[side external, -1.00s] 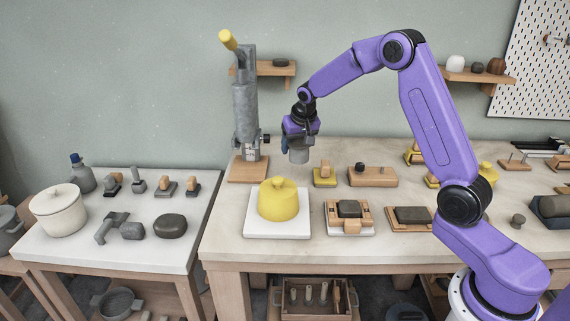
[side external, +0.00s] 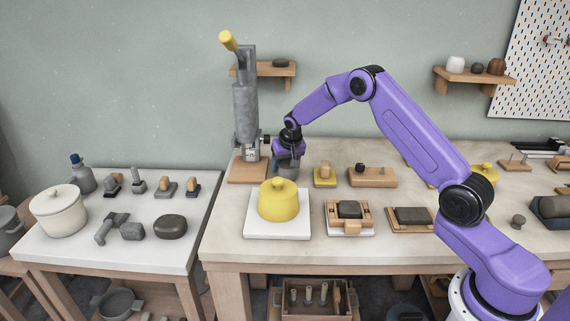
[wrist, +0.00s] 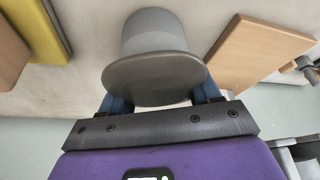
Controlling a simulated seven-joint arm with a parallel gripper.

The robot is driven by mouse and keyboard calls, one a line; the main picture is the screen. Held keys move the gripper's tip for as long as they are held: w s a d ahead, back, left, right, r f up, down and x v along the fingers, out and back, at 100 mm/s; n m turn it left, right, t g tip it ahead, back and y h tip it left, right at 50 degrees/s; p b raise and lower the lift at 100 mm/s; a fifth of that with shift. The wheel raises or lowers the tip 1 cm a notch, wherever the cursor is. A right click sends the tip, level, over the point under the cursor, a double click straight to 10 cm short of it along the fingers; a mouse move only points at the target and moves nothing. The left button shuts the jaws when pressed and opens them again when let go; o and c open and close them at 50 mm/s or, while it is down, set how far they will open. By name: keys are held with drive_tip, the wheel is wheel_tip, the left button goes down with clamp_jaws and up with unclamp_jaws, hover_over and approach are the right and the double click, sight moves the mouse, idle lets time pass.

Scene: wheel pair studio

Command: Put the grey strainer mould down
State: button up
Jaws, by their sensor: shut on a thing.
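My gripper (side external: 288,157) is shut on the grey strainer mould (side external: 289,170), a small grey cup shape. It is low over the pale table, behind the yellow lidded pot (side external: 278,202) and just right of the grey press (side external: 246,118) with its wooden base (side external: 248,171). In the wrist view the mould (wrist: 160,32) sits between the blue fingers of my gripper (wrist: 163,96), its flat round end facing the camera. The mould's lower part is close to the pot's knob in the side view. I cannot tell whether it touches the table.
A yellow block with a wooden piece (side external: 325,176) stands to the right, and a wooden block (side external: 372,177) beyond it. The yellow pot is on a white slab (side external: 262,230) in front. The press base (wrist: 262,48) is close by in the wrist view.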

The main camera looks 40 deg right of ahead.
drive_tip(key=shift+f, duration=0.1)
drive_tip(key=o, duration=1.4)
